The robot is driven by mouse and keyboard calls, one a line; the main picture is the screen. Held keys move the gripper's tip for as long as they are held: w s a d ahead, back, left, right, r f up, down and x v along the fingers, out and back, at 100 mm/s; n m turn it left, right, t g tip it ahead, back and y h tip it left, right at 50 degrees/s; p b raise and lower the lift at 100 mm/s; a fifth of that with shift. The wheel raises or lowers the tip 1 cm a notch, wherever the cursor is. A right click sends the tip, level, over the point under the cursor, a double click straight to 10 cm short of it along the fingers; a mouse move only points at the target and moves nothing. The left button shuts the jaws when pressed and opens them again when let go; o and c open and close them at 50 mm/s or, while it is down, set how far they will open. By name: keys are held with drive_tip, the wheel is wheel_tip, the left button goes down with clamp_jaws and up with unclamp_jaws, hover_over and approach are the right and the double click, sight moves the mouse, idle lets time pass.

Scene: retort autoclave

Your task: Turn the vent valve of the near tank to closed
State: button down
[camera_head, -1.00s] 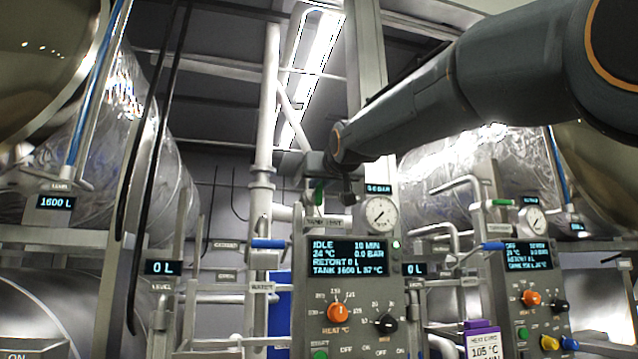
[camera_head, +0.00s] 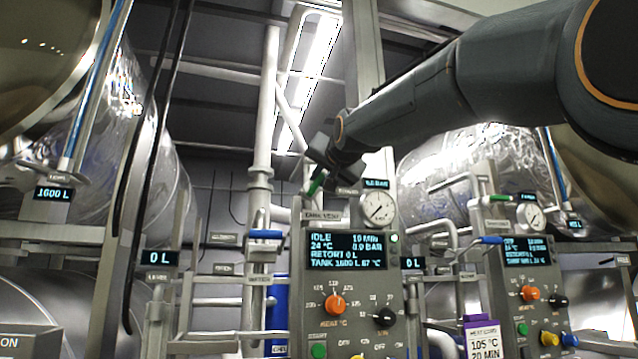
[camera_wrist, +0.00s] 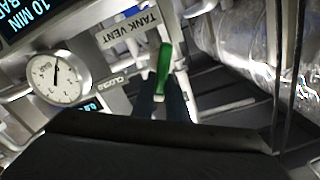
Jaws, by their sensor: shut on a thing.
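The vent valve's green lever (camera_head: 317,182) stands above the near control panel, tilted with its upper end to the right. My gripper (camera_head: 320,170) is at this lever, at the end of my arm reaching in from the upper right. In the wrist view the green lever (camera_wrist: 164,70) lies between the fingers of my gripper (camera_wrist: 165,105), which is shut on it. A "TANK VENT" label (camera_wrist: 131,28) is beside the lever, and part of a "CLOSED" label (camera_wrist: 117,81) shows below it. The valve body is partly hidden.
A pressure gauge (camera_head: 377,209) is just right of the lever. The control panel (camera_head: 350,290) with its display and knobs is below. A blue lever (camera_head: 265,234) and a white vertical pipe (camera_head: 262,150) are to the left. A second panel (camera_head: 535,290) stands at right.

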drive_tip(key=m, duration=0.3)
drive_tip(key=m+b, duration=0.1)
drive_tip(key=m, duration=0.1)
drive_tip(key=shift+w+d+f+m, duration=0.1)
drive_tip(key=shift+d+f+m, duration=0.2)
drive_tip(key=shift+d+f, duration=0.05)
drive_tip(key=m, duration=0.3)
drive_tip(key=f+m, duration=0.1)
drive_tip(key=m, duration=0.2)
drive_tip(key=shift+d, duration=0.15)
drive_tip(key=shift+m, duration=0.3)
drive_tip(key=c, duration=1.8)
unclamp_jaws()
drive_tip(key=shift+o, duration=0.2)
drive_tip(key=b+v, duration=0.3)
drive_tip(key=v, duration=0.4)
drive_tip(key=shift+s, duration=0.4)
drive_tip(key=shift+d, duration=0.1)
